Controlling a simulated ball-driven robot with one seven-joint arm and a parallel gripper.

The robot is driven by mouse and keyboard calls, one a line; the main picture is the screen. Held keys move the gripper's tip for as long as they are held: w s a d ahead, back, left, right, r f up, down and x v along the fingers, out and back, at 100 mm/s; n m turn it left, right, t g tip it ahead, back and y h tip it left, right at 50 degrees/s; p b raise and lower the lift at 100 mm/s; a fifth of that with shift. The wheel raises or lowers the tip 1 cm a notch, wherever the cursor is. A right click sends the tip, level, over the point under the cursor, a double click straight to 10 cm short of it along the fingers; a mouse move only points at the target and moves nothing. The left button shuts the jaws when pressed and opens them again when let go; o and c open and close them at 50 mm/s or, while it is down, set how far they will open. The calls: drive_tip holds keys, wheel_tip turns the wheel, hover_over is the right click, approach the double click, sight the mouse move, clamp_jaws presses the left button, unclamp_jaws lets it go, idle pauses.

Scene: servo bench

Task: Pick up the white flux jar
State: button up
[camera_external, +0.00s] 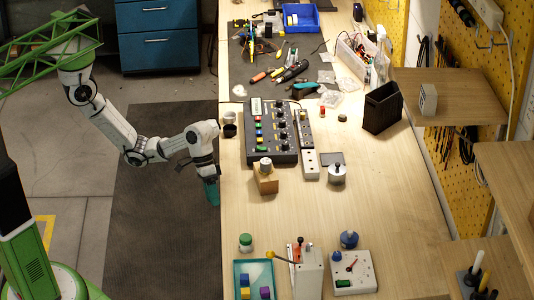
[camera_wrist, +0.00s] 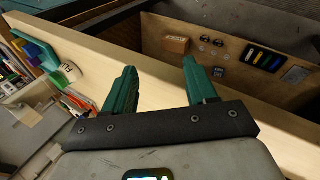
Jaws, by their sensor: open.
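My gripper (camera_external: 211,193) hangs beside the bench's left edge, over the dark floor mat. In the wrist view its teal fingers (camera_wrist: 159,64) are spread apart with nothing between them. A small pale jar with a dark band (camera_external: 265,165) stands on a wooden block (camera_external: 265,183), on the bench to the right of my gripper. Another small jar with a green lid (camera_external: 246,242) stands nearer the front left bench edge. I cannot tell for certain which one is the white flux jar. My gripper is apart from both.
A button panel (camera_external: 270,145) and a power strip (camera_external: 308,150) lie behind the block. A silver weight-like item (camera_external: 336,174) stands right of it. A teal tray with coloured blocks (camera_external: 240,270) and a switch box (camera_external: 307,272) stand in front. The middle right bench is clear.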

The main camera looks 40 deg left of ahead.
sight(245, 239)
drive_tip(key=s+d+r+m, duration=0.1)
drive_tip(key=d, duration=0.2)
drive_tip(key=s+d+r+m+t, duration=0.1)
drive_tip(key=d+r+m, duration=0.1)
drive_tip(key=d, duration=0.1)
drive_tip(key=s+d+r+m+t, duration=0.1)
drive_tip(key=d+r+m, duration=0.1)
drive_tip(key=d, duration=0.2)
drive_tip(key=shift+d, duration=0.1)
drive_tip(key=s+d+r+m+t+h, duration=0.1)
drive_tip(key=s+d+r+m+t, duration=0.1)
drive_tip(key=s+d+r+m, duration=0.4)
drive_tip(key=shift+n, duration=0.4)
drive_tip(key=x, duration=0.4)
drive_tip(key=s+d+x, duration=0.1)
drive_tip(key=x, duration=0.1)
drive_tip(key=shift+d+f+b, duration=0.15)
drive_tip(key=shift+d+b, duration=0.05)
drive_tip(key=shift+b, duration=0.15)
drive_tip(key=shift+x, duration=3.05)
drive_tip(key=shift+c, duration=0.4)
drive_tip(key=c, duration=0.8)
